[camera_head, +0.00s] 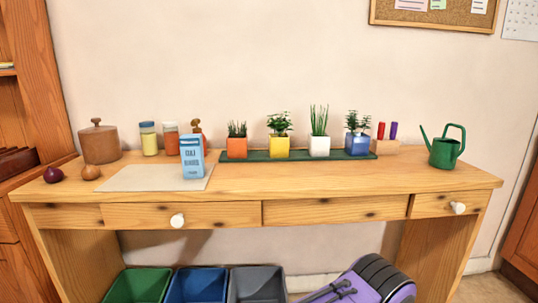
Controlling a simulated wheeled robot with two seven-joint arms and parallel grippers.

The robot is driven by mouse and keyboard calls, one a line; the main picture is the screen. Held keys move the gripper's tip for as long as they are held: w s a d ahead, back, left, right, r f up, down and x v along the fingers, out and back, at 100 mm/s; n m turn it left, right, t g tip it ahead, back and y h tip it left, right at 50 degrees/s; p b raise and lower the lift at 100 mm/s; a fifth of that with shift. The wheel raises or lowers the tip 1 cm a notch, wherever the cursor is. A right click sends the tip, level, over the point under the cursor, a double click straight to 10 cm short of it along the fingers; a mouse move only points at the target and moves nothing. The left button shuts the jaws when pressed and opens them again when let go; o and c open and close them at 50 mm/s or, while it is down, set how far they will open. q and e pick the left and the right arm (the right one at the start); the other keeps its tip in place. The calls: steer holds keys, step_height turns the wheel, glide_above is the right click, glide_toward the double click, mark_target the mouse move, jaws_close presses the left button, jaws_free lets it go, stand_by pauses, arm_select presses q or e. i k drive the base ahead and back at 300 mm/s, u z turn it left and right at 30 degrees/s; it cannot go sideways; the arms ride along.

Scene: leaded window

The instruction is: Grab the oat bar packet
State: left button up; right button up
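A light blue upright carton (192,158) stands on the right part of a pale mat (135,180) on the wooden table. It has dark lettering on a white patch that I cannot read clearly, so I cannot tell if it is the oat bar packet. No other packet is plain to see. Neither of my grippers is in view.
The wooden table (350,183) also holds a brown canister (100,144), two jars (149,140), a dark green tray (258,156) of potted plants, and a green watering can (445,150). The table's front right is clear.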

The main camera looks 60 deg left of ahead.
mark_target(191, 145)
steer(key=z, duration=0.15)
steer(key=k, duration=1)
steer(key=u, duration=1.2)
